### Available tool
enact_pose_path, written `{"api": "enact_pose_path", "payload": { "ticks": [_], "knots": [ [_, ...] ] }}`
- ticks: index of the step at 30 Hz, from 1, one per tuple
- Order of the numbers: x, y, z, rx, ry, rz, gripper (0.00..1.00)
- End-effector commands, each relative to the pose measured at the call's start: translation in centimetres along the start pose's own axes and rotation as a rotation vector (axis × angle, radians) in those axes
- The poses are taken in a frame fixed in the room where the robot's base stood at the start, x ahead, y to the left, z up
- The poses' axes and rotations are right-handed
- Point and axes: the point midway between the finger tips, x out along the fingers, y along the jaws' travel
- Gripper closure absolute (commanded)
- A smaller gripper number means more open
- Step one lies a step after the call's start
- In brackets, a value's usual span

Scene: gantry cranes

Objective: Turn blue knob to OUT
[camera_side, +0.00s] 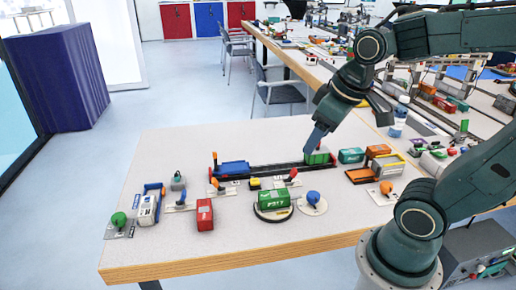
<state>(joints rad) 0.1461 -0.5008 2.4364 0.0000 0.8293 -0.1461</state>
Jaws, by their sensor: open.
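The blue knob (313,197) stands on a small pale plate on the near part of the table, right of a green container marked with white letters (273,200). The lettering on the knob's plate is too small to read, so I cannot tell its setting. My gripper (314,147) is open, behind and above the knob and apart from it. Its fingers point down close to another green container (320,158) at the right end of a dark rail. I cannot tell whether they touch it.
A blue block (234,168) sits on the left of the dark rail (270,171). A red container (205,214), a green knob (118,219) and an orange knob (386,187) stand on the table. The table's front strip (270,239) is clear.

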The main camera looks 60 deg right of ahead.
Motion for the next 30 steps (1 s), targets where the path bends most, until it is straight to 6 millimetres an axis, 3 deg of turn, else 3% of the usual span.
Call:
{"api": "enact_pose_path", "payload": {
  "ticks": [7,16,30],
  "knots": [
    [3.6,3.2,-1.7,0.000,-0.095,0.018,0.39],
    [8.5,7.6,-2.3,-0.003,-0.203,0.015,0.39],
    [16.6,14.4,0.2,0.001,-0.345,-0.036,0.39]
  ]
}}
